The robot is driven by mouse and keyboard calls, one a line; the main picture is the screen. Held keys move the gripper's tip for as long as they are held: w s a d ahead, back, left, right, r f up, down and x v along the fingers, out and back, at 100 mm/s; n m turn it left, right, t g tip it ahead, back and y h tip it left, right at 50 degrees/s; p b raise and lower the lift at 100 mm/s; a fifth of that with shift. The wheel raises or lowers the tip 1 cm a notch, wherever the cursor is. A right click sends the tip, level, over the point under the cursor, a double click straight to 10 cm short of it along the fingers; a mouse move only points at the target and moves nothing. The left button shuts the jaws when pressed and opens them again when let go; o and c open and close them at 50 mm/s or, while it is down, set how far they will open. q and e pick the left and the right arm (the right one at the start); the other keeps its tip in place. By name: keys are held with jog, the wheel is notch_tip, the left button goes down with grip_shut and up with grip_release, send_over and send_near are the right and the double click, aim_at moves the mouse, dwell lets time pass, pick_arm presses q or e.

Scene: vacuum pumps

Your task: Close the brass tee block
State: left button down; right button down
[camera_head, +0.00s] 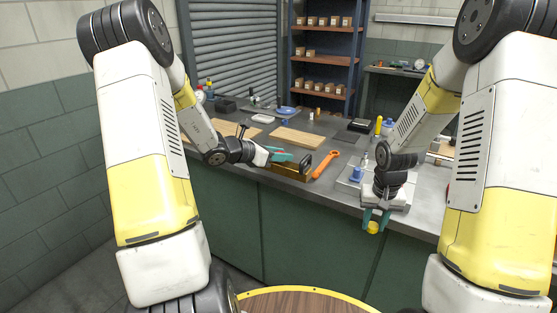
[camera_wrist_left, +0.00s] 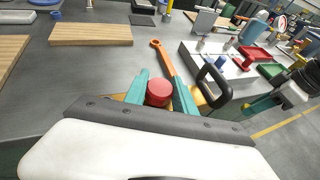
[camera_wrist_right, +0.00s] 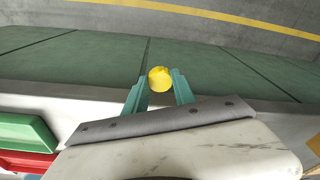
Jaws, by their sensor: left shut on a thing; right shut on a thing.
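The brass tee block (camera_head: 290,173) sits near the front edge of the bench, with a black handle-shaped part at its right end. In the left wrist view a strip of its brass (camera_wrist_left: 203,98) shows behind the fingers; the rest is hidden. My left gripper (camera_head: 283,155) is shut on a red round cap (camera_wrist_left: 159,92) just above or beside the block; I cannot tell whether the cap touches it. My right gripper (camera_head: 375,219) is shut on a yellow round cap (camera_wrist_right: 159,79), held out in front of the bench edge, apart from the block.
An orange wrench (camera_head: 326,164) lies right of the block. Wooden boards (camera_head: 297,138) lie behind it. A pale tray with a blue item (camera_head: 356,173) stands further right. Green and red bins (camera_wrist_right: 30,135) show in the right wrist view. Shelves (camera_head: 327,60) stand at the back.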

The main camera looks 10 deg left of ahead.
pick_arm(q)
jog(key=w+a+f, duration=0.1)
jog(key=w+a, duration=0.2)
jog(key=w, duration=1.2)
jog(key=shift+w+a+f, duration=0.2)
jog(key=shift+w, duration=0.1)
jog(key=shift+f, duration=0.1)
jog(key=shift+f, duration=1.65)
jog(key=c, duration=1)
grip_release()
jog(key=shift+f, duration=0.2)
jog(key=shift+c, duration=0.2)
jog(key=shift+s+r, duration=0.1)
jog(key=shift+r, duration=0.1)
jog(key=v, duration=1.2)
